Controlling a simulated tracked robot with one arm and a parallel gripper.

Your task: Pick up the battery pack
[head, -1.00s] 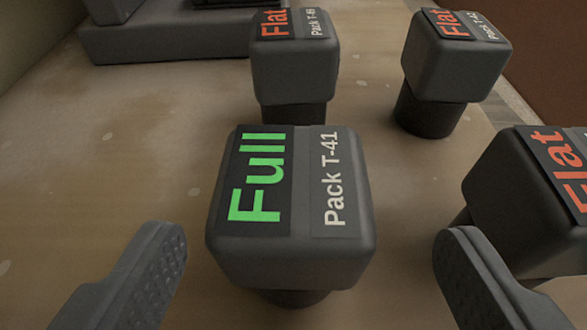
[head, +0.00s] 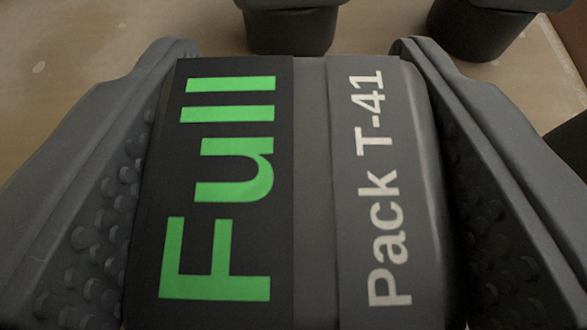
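The battery pack (head: 311,190), a dark grey block, fills the middle of the head view. Its top label reads "Full" in green and "Pack T-41" in pale letters. My gripper (head: 295,50) has one finger along each side of the pack. The studded pads lie against its left and right sides, with no clear gap, so it looks shut on the pack. The pack's underside is hidden, so I cannot tell whether it is off the surface.
Behind it, the dark lower part of another pack (head: 290,30) stands on the tan surface (head: 95,50). A further pack (head: 470,30) stands at the upper right. A dark shape at the right edge is mostly cut off. Bare surface shows at the upper left.

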